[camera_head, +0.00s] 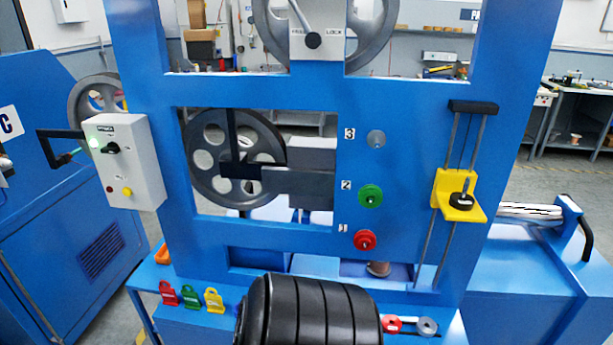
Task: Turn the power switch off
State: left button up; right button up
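A light grey control box (141,165) is mounted on the left post of the blue frame. Its front has a black rotary switch knob (112,148) below a small dark label that is too small to read for certain. A green lamp (95,143) beside the knob looks lit. Below are a red button (109,189) and a yellow button (127,191). The knob's exact setting is hard to tell. Neither of my grippers is in view, and nothing touches the box.
The blue frame (400,140) holds a spoked wheel (235,160), numbered pegs with green and red knobs, and a yellow slider (455,195). Coloured tags lie on the ledge. A black ribbed cylinder (310,312) fills the bottom middle. A blue cabinet (60,220) stands left.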

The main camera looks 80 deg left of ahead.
aim_at(112, 148)
jog(key=u, duration=1.85)
jog(key=k, duration=0.05)
